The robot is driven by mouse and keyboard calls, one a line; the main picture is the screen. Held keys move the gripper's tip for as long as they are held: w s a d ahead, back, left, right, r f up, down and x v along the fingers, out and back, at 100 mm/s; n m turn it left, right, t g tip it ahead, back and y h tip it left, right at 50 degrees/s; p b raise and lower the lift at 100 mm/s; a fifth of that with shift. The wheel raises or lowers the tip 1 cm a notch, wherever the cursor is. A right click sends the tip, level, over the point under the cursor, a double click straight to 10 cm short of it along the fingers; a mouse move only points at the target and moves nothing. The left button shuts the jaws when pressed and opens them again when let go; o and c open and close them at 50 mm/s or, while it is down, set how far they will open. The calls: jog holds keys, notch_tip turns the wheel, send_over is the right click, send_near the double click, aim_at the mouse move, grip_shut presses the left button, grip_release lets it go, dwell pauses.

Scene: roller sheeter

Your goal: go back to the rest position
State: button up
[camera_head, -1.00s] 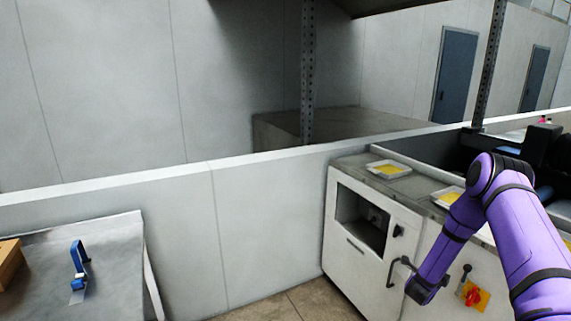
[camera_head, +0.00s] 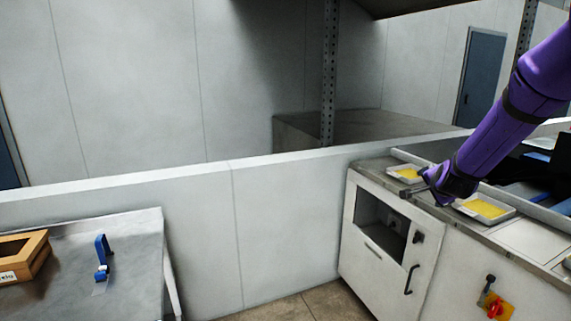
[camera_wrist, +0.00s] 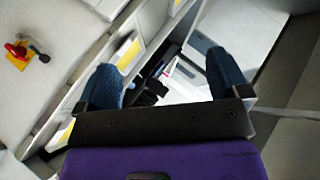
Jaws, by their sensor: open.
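My purple arm reaches in from the upper right of the head view. My gripper (camera_head: 418,192) is at its lower end, in front of the top edge of the white machine (camera_head: 385,245) in the picture. In the wrist view, my gripper (camera_wrist: 165,78) shows two blue textured fingertips spread wide apart. Nothing is held between them. Its exact height above the machine top is hard to tell.
White trays with yellow contents (camera_head: 485,208) stand on the machine top. The machine front has an open recess, a dark handle (camera_head: 411,279) and a red knob (camera_head: 494,309).

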jog(key=s+a+r+n+g+y, duration=0.1)
jog(key=s+a+r+n+y, duration=0.1)
jog(key=s+a+r+n, duration=0.45)
jog(key=s+a+r+n+g+y, duration=0.1)
jog(key=s+a+r, duration=0.2)
jog(key=s+r, duration=0.5)
jog(key=s+a+n+g, duration=0.1)
jog(key=s+n+g, duration=0.1)
jog(key=s, duration=1.2)
jog(key=s+a+n+g, duration=0.1)
jog(key=s+n, duration=0.4)
jog(key=s, duration=0.8)
jog(key=shift+s+a+g, duration=0.35)
jog(key=shift+g, duration=0.35)
